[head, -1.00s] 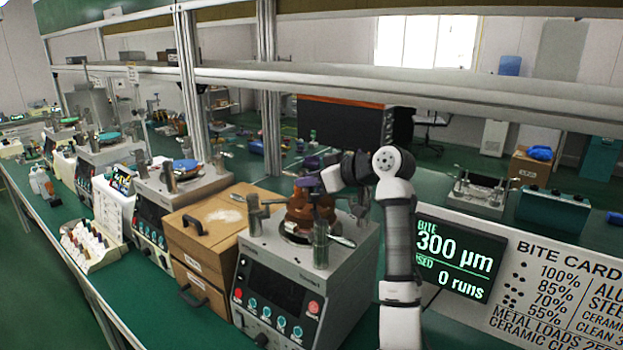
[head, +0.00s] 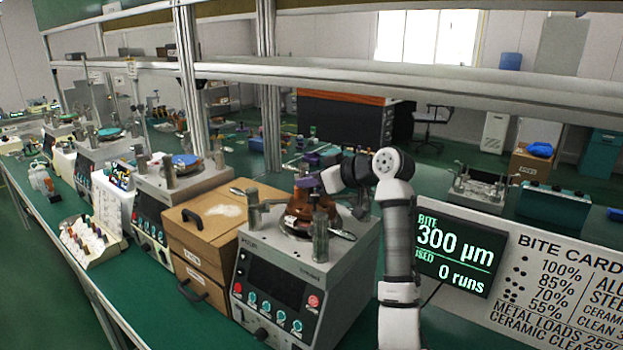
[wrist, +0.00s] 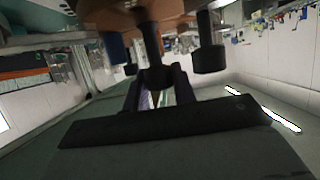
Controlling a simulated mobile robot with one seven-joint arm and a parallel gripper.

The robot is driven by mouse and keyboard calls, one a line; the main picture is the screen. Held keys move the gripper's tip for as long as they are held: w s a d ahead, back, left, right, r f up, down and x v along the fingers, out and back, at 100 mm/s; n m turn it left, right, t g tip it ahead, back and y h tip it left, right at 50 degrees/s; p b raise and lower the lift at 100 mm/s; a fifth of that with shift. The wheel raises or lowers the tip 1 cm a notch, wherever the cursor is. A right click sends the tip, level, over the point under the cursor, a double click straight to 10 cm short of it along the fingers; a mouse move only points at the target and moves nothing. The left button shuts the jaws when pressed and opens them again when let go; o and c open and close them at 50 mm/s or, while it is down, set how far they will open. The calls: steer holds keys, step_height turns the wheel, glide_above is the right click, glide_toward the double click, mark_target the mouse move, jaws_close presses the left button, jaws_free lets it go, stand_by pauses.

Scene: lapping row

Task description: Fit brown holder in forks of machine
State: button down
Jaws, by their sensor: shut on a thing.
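The brown holder (head: 299,210) is at the top of the front grey machine (head: 295,285), over its round plate, between metal posts (head: 320,240). In the wrist view the holder's brown body (wrist: 110,18) fills the top edge, with dark cylinders hanging in front, and my gripper (wrist: 155,85) closes around a dark stem. I cannot tell whether the holder touches the plate or sits in the forks. A post partly hides its front.
A brown wooden box (head: 205,230) stands just left of the machine. A display (head: 455,255) and a bite card sign (head: 550,280) are at the right. Similar machines line the bench at left. A shelf rail (head: 400,85) crosses above my arm.

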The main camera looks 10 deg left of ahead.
steer(key=shift+f, duration=0.2)
steer(key=c, duration=1.1)
jaws_free()
steer(key=shift+o, duration=0.2)
steer(key=shift+f, duration=0.1)
steer(key=b+v, duration=0.4)
steer(key=v, duration=1)
